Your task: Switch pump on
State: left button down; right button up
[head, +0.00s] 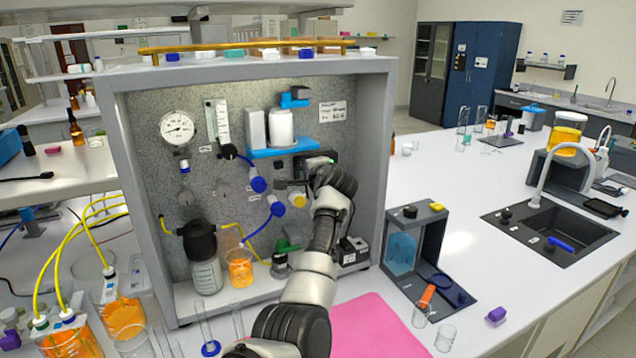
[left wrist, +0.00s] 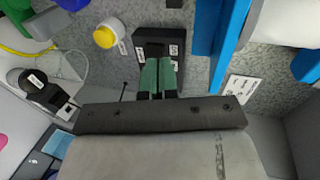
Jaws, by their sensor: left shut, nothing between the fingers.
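A dark switch box (head: 318,160) with white labels is on the grey panel of the rig, partly hidden behind my left arm in the head view. It also shows in the left wrist view (left wrist: 150,47). My left gripper (left wrist: 158,76) is shut and empty, its green fingers in front of this box and overlapping its lower part. I cannot tell whether they touch it. The switch position is hidden. A black unit (head: 352,250) with white labels stands low at the right inside the rig; I cannot tell whether it is the pump. My right gripper is out of view.
A yellow-capped fitting (head: 297,199) sits close to the box, and a blue shelf (head: 285,151) with white cylinders is above. A gauge (head: 177,128), a dark-topped bottle (head: 205,275) and an orange beaker (head: 239,267) are to the left. A pink mat (head: 375,328) lies in front.

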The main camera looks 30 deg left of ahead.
pick_arm(q)
jog(key=s+b+v, duration=0.1)
jog(key=b+v, duration=0.2)
jog(key=v, duration=0.4)
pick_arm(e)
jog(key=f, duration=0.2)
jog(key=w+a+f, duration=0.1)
pick_arm(q)
jog(key=shift+s+a, duration=0.1)
jog(key=shift+s, duration=0.05)
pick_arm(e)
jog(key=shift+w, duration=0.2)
pick_arm(q)
jog(key=shift+f, duration=0.15)
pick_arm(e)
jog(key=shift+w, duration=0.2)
